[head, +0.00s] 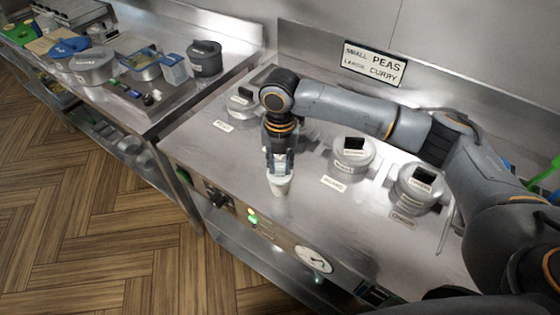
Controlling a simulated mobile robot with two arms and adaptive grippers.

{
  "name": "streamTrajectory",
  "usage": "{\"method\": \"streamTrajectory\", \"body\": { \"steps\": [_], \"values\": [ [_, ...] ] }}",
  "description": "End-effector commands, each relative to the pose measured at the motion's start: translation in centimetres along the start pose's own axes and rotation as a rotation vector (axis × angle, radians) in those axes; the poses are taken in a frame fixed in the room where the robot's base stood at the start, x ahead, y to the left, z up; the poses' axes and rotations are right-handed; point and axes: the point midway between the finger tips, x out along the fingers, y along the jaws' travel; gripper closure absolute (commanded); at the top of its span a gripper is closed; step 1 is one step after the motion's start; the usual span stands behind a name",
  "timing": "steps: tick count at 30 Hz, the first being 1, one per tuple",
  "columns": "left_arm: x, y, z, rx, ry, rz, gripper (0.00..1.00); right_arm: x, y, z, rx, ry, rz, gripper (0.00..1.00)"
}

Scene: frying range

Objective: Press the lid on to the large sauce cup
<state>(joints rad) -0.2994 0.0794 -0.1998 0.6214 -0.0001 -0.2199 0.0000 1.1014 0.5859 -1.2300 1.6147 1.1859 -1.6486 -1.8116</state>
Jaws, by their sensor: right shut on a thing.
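My right gripper (279,168) points straight down over the front part of the steel counter and is shut on a small pale thing, which looks like the lid; the fingers hide most of it. A white sauce cup (280,187), wider at the top and tapering down, is directly under the fingertips. Its rim is right at them, and I cannot tell whether the lid is seated on it. My left gripper is not in view.
Lidded grey pots, among them a middle one (352,157) and a right one (419,190), stand behind on the counter. A sign (373,64) reads "small peas, large curry". The counter's front edge has a gauge (314,259). A side table at left holds several containers.

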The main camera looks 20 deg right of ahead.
Motion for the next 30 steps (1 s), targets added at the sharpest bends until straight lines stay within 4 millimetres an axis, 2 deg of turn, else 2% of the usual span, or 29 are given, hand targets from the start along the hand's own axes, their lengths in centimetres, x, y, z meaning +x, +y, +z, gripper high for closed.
{"method": "streamTrajectory", "body": {
  "steps": [17, 30],
  "values": [
    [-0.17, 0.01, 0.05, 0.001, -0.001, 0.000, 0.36, 0.00, 0.00, -0.01, 0.000, 0.000, 0.000, 0.85],
    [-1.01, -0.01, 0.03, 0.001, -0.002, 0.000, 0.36, -0.07, 0.00, -0.02, 0.000, 0.000, 0.000, 0.85]
  ]
}}
